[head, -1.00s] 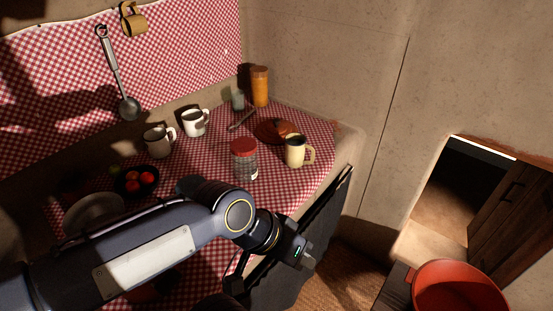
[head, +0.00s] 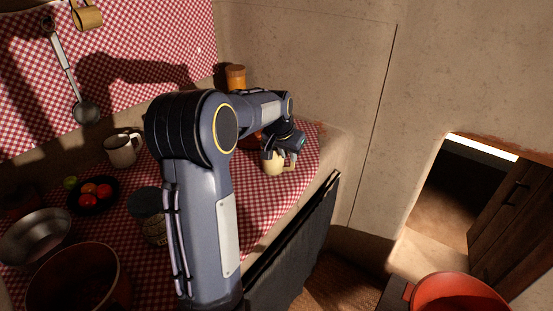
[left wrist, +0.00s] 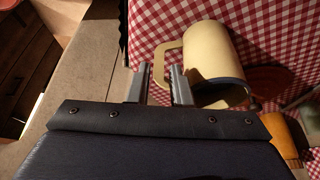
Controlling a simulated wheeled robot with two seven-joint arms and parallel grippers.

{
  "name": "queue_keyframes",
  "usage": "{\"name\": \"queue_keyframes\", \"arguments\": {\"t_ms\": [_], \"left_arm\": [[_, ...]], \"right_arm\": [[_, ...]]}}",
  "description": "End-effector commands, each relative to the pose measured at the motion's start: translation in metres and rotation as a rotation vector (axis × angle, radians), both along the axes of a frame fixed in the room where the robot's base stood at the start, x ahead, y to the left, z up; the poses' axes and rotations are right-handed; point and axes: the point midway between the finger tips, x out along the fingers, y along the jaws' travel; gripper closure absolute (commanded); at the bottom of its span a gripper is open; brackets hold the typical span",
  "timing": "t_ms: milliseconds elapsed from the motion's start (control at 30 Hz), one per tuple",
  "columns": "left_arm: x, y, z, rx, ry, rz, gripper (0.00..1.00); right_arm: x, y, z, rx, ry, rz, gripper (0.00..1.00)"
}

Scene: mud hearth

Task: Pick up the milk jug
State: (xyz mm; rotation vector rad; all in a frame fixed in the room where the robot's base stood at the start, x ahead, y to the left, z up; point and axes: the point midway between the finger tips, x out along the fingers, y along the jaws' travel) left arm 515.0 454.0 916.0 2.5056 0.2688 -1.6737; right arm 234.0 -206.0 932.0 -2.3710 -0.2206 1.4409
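The milk jug is a cream jug (head: 275,165) standing on the red checked cloth near the counter's right edge. In the left wrist view the jug (left wrist: 212,52) appears tilted by the camera angle, with its dark open rim facing the lower right and its handle towards my fingers. My left gripper (head: 287,152) is at the jug, partly hiding its top. In the left wrist view the two fingers of my left gripper (left wrist: 160,84) are apart, with the jug's handle between or just beyond their tips; contact is not clear. My right gripper is out of view.
My left arm crosses over the counter. A grey-white mug (head: 122,149), a black bowl of fruit (head: 93,193), a metal bowl (head: 37,236) and a dark red pot (head: 80,280) stand left. An orange jar (head: 236,77) stands behind. The counter edge and wall lie right.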

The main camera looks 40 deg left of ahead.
Motion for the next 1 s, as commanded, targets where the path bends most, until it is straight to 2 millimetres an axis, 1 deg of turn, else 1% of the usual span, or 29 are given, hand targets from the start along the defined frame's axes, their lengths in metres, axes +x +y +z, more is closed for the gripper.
{"name": "queue_keyframes", "arguments": {"t_ms": [300, 400, 500, 667, 700, 833, 1000], "left_arm": [[0.020, 0.006, -0.040, -0.001, 0.003, -0.001, 0.81], [0.023, 0.007, -0.049, -0.001, 0.001, 0.000, 0.81], [0.025, 0.007, -0.052, -0.002, 0.000, -0.001, 0.81], [0.025, 0.007, -0.052, -0.002, -0.001, -0.001, 0.81], [0.025, 0.006, -0.052, -0.002, -0.001, -0.001, 0.82], [0.025, 0.006, -0.052, -0.002, -0.001, -0.001, 0.99], [0.025, 0.006, -0.052, -0.002, 0.000, -0.001, 1.00]], "right_arm": [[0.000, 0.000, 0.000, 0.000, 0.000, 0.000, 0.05], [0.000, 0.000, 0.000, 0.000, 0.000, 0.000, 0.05], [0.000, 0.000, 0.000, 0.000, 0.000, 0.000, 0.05], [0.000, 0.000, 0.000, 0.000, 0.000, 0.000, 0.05], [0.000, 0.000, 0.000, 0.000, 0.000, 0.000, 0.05], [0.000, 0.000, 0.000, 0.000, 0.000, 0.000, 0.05], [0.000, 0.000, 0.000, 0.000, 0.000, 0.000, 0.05]]}}
